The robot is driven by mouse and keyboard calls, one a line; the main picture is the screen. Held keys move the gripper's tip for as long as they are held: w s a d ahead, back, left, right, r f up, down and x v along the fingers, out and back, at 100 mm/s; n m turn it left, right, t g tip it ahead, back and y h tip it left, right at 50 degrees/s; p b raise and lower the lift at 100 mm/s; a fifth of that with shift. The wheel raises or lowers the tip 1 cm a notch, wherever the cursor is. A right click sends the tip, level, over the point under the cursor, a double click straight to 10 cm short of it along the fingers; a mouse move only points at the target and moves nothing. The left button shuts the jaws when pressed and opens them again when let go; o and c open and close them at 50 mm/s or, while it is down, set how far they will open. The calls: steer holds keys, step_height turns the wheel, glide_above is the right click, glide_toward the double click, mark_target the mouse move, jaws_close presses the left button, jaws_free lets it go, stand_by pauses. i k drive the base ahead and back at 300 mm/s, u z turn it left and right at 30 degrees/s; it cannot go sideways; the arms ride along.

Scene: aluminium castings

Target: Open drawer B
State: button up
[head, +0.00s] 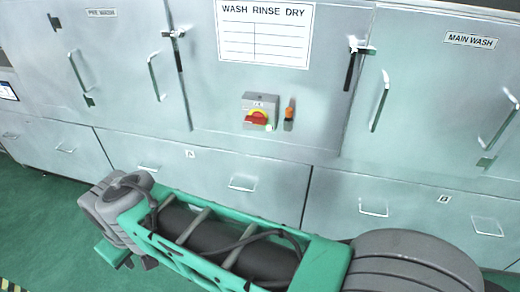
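Drawer B (420,222) is the wide grey metal front at the lower right of the washing machine, with a small plate marked B (443,199). Its left handle (373,208) and right handle (487,226) are pale bar pulls on either side of the plate. The drawer looks shut, flush with the front to its left. My green and grey arm crosses the lower middle of the head view, and its rounded grey part hides some of the drawer's lower left. I cannot make out my gripper's fingers.
Another drawer front (215,200) with a small lettered plate lies to the left.

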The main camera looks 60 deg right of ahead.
mark_target(340, 206)
steer(key=z, duration=5.5)
steer(key=i, duration=1.6)
steer(key=u, duration=3.05)
steer(key=i, duration=0.5)
steer(key=z, duration=0.05)
